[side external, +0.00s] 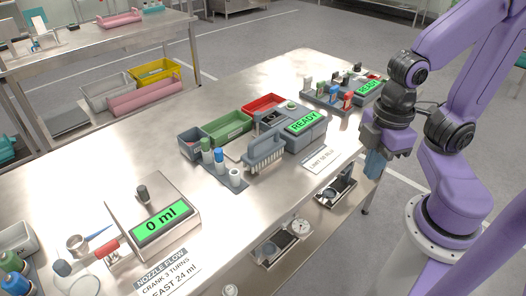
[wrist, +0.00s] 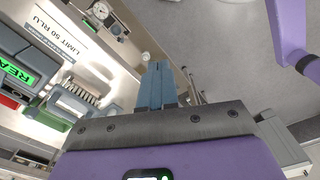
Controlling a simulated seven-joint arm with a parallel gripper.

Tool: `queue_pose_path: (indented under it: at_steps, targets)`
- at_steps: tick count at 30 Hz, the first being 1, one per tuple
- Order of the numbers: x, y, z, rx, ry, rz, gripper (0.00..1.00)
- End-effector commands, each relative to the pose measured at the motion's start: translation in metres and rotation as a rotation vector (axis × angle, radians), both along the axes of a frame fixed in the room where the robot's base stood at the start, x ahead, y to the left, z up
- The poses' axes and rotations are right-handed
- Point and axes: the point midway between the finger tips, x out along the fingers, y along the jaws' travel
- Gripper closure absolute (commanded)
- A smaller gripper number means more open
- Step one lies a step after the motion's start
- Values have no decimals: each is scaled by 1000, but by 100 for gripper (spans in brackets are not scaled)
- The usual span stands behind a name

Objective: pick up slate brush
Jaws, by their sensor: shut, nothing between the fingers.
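The slate brush (side external: 265,148) is a grey-blue block with a row of pale bristles along its lower side. It is on the steel table in front of the grey reader with a green READY screen. In the wrist view the brush (wrist: 70,103) shows at the left, its pale bristles visible. My gripper (side external: 373,166) hangs at the table's right edge, well to the right of the brush and apart from it. Its blue fingers are together and empty; they also show in the wrist view (wrist: 157,86).
The READY reader (side external: 305,128), a green bin (side external: 226,127), a red bin (side external: 264,103) and a small bottle rack (side external: 226,172) crowd the brush. A LIMIT card (side external: 318,159) lies to its right. A scale reading 0 ml (side external: 160,225) stands front left. Bare steel lies between.

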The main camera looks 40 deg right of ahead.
Motion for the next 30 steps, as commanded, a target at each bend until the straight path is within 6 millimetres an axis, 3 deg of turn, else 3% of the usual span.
queue_pose_path:
  at_steps: [13,17,26,30]
  targets:
    - [0,0,0,0,0,0,100]
    - [0,0,0,0,0,0,58]
    - [1,0,0,0,0,1,56]
    - [13,6,4,4,-8,20,56]
